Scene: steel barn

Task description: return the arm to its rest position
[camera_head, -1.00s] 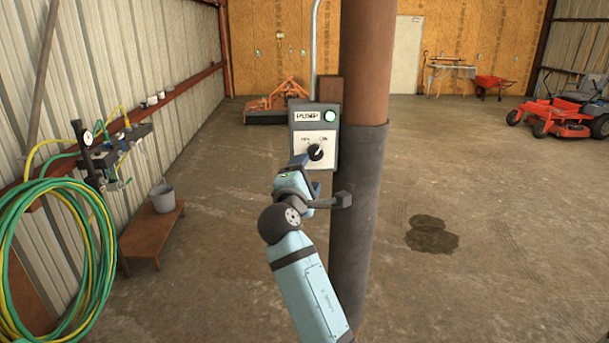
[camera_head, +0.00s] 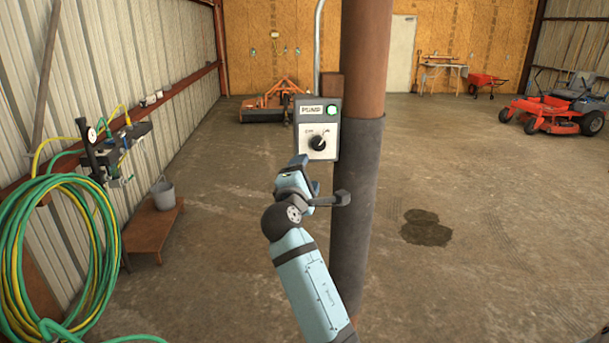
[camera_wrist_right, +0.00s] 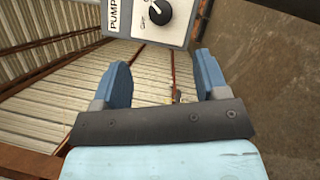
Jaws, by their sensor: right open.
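My right arm comes up from the bottom of the head view. Its gripper (camera_head: 303,165) is just below the grey pump box. In the right wrist view the gripper (camera_wrist_right: 161,75) shows two blue fingers spread wide with nothing between them. The pump box (camera_head: 303,135) is fixed to the brown post, with a black knob (camera_head: 317,142) and a lit green lamp (camera_head: 332,110). In the right wrist view the knob (camera_wrist_right: 160,12) lies beyond the fingertips, apart from them. My left gripper is not in view.
The post (camera_head: 360,200) with a dark sleeve stands right beside my right arm. A green and yellow hose coil (camera_head: 45,255) hangs at left. A bucket (camera_head: 163,194) sits on a low wooden bench (camera_head: 150,232). A red mower (camera_head: 548,113) stands far right. The floor right of the post is open.

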